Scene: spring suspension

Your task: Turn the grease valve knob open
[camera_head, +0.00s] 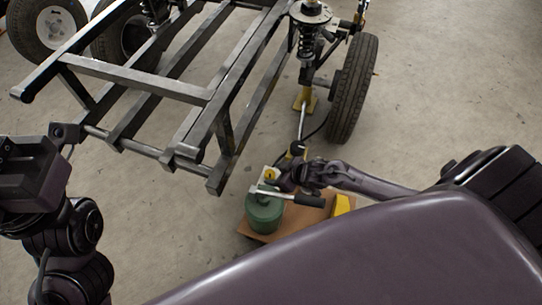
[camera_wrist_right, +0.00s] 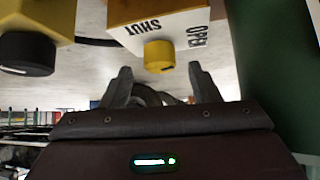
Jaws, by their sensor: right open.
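The grease valve is a yellow box with a white plate marked OPEN and SHUT (camera_wrist_right: 190,32). Its round yellow knob (camera_wrist_right: 159,57) shows in the right wrist view, where the lettering appears upside down. My right gripper (camera_wrist_right: 163,82) is open, with one finger on each side of the knob's line and the knob just beyond the fingertips, apart from them. In the head view the yellow valve (camera_head: 270,174) sits above a green canister (camera_head: 264,212), with my right gripper (camera_head: 284,180) beside it. My left arm is at the left edge; its fingers cannot be made out.
A lever with a black grip (camera_head: 309,200) crosses over the canister. The canister stands on a brown board (camera_head: 300,222) with a yellow block (camera_head: 341,205). A grey metal frame (camera_head: 215,95) and a tyre (camera_head: 352,90) stand beyond. Another black knob (camera_wrist_right: 27,53) shows in the wrist view.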

